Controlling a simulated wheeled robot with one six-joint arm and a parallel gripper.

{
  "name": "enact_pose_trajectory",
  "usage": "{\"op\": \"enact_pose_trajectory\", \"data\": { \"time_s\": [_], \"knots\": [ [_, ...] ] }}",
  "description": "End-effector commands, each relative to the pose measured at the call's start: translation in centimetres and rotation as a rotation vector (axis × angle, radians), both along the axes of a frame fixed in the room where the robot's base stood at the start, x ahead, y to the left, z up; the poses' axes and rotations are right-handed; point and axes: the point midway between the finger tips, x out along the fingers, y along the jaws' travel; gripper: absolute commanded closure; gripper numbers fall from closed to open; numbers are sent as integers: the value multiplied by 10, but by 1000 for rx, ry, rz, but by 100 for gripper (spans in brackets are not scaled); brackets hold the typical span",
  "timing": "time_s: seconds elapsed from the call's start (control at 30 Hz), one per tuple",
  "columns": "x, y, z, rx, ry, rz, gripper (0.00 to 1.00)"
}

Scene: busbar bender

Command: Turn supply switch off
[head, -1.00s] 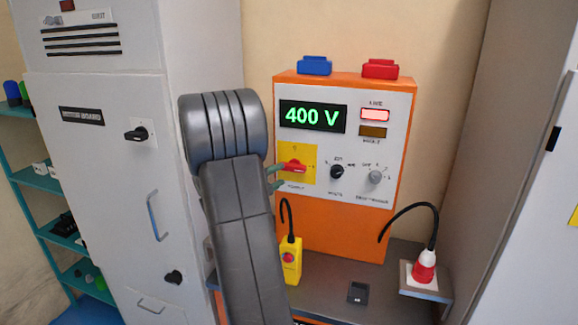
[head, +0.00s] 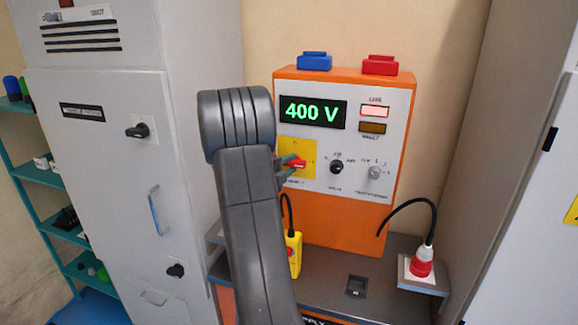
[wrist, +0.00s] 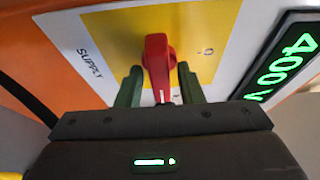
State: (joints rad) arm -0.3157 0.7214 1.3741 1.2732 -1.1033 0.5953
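The supply switch (head: 299,164) is a red handle on a yellow plate of the orange supply cabinet. In the head view it lies roughly level, partly hidden by my fingers. In the wrist view its handle (wrist: 157,65) stands between my two green fingertips, with the SUPPLY label to the left and a 0 mark to the right. My gripper (wrist: 160,82) is open around the handle, one finger on each side with narrow gaps; contact is not clear. It also shows in the head view (head: 288,166). The display (head: 312,112) reads 400 V and the upper lamp (head: 374,111) is lit.
Two more knobs, a black one (head: 337,167) and a grey one (head: 375,172), sit right of the switch. A yellow pendant (head: 293,255) hangs below. A red plug (head: 422,262) with a black cable is at right. A grey cabinet (head: 105,190) stands at left.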

Motion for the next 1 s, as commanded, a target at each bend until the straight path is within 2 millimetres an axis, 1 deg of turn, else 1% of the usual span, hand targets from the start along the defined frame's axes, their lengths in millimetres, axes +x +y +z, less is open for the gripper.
{"op": "enact_pose_trajectory", "data": {
  "time_s": [0.17,0.37,0.57,1.0],
  "knots": [
    [0,0,-2,-26,9,1,89],
    [0,1,-5,-117,38,1,89],
    [0,0,-8,-273,88,1,89],
    [-1,-2,-10,-673,219,0,89]
  ]
}}
